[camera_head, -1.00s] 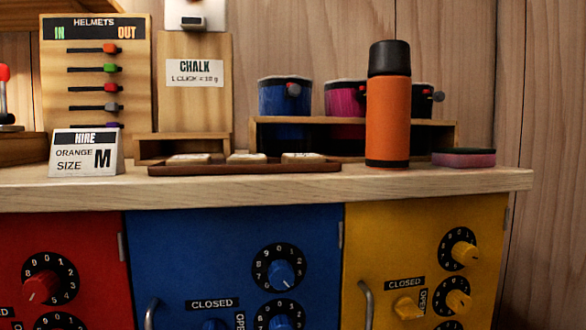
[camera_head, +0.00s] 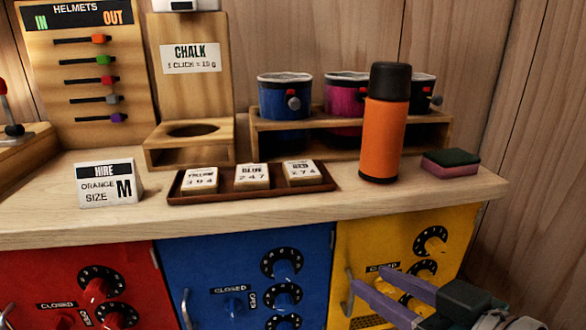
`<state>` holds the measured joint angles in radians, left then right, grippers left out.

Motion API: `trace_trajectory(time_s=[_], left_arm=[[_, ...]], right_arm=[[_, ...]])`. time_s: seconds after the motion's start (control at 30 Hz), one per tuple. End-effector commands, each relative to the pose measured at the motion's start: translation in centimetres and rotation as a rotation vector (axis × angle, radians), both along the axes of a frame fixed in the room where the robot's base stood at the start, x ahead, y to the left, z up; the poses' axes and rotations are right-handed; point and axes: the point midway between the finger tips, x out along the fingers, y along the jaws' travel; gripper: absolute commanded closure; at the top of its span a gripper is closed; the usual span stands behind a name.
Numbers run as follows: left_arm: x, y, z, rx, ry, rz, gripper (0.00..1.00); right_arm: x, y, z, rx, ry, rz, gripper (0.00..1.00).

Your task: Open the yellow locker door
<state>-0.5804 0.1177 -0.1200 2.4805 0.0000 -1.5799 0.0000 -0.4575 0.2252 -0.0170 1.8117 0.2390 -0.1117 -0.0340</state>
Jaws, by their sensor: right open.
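The yellow locker door (camera_head: 360,238) is shut, below the counter at the right. It bears black number dials with yellow knobs (camera_head: 431,240), a CLOSED label (camera_head: 382,267) and a grey bar handle (camera_head: 349,291) at its left side. My right gripper (camera_head: 367,279) reaches in from the lower right, its two purple fingers apart and empty. The fingertips lie in front of the door, just right of the handle in the picture; I cannot tell whether they touch anything. The fingers partly cover the lower dials and the latch knob. My left gripper is out of view.
A blue door (camera_head: 205,262) and a red door (camera_head: 55,275) stand to the left. On the counter are a tray (camera_head: 250,197) of number cards, the blue one reading 247, an orange flask (camera_head: 383,135), a sponge (camera_head: 450,162) and a HIRE sign (camera_head: 108,184).

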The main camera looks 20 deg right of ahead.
Motion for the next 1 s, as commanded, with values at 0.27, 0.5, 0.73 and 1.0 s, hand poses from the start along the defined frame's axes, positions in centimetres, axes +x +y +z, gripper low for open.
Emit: trace_trajectory(time_s=[0.27,0.5,0.73,1.0], left_arm=[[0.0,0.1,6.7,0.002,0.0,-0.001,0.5],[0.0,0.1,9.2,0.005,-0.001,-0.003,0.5],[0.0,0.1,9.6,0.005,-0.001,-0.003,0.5],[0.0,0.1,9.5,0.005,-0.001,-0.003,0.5]], right_arm=[[-0.7,1.2,6.1,-0.009,0.087,0.025,0.57],[-1.2,1.7,8.3,-0.014,0.14,0.036,0.57],[-1.4,1.9,8.5,-0.017,0.155,0.039,0.57],[-1.4,1.9,8.5,-0.017,0.154,0.039,0.57]])
